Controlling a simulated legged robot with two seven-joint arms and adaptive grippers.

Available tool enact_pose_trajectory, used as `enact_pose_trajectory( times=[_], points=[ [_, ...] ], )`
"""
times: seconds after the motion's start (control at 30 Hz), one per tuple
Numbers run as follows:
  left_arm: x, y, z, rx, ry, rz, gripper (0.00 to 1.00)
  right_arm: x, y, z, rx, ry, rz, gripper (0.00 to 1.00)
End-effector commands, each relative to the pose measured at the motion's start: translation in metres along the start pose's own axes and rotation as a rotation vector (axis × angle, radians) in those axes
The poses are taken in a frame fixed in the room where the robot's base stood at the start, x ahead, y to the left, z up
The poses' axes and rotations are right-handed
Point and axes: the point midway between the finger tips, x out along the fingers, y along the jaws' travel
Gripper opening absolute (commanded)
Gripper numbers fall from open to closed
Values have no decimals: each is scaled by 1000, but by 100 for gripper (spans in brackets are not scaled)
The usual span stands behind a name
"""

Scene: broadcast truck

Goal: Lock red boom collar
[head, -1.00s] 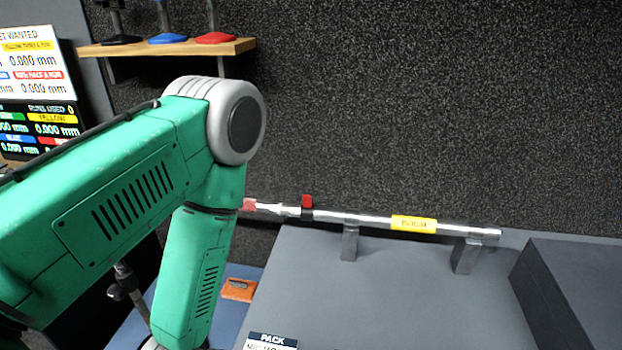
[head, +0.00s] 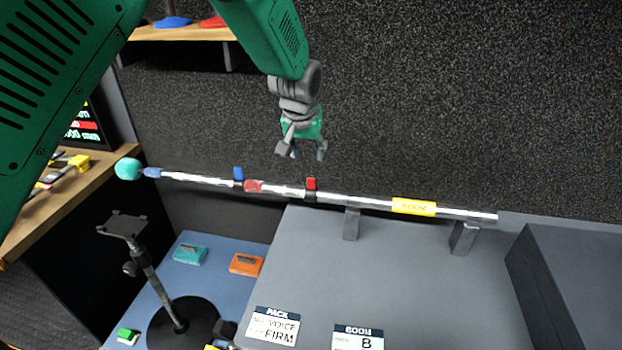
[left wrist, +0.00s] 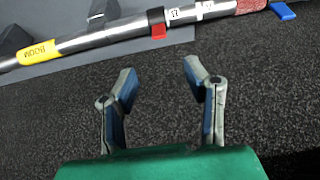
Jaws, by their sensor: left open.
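The boom pole (head: 365,202) lies across two grey rests, with a yellow BOOM label and a teal ball at its left end. The red collar (head: 311,184) is a black band with a red lever standing up; it also shows in the left wrist view (left wrist: 157,24). A red textured section (head: 254,186) and a blue collar lever (head: 239,173) sit left of it. My left gripper (head: 303,154) is open and empty, just above and behind the pole near the red lever, apart from it. In the left wrist view, its fingers (left wrist: 160,77) point toward the pole. My right gripper is out of view.
A black stand (head: 152,275) with a round base is at lower left. Teal (head: 190,254) and orange (head: 246,264) cases lie on the blue surface. A dark box (head: 570,280) is at right. The grey tabletop (head: 400,275) is largely clear, with two cards at its front.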

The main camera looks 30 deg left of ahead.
Motion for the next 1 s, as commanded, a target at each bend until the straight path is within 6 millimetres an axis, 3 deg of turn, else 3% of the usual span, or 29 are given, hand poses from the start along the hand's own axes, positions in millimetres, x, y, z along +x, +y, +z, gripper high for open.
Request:
enact_pose_trajectory(
  times=[0.3,0.5,0.7,1.0],
  points=[
    [68,-1,2,0,-3,0,41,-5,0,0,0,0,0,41],
    [102,-1,2,0,0,0,41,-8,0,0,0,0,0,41],
    [119,-1,2,1,1,0,41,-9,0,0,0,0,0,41],
    [122,-1,2,1,1,0,41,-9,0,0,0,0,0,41]
  ],
)
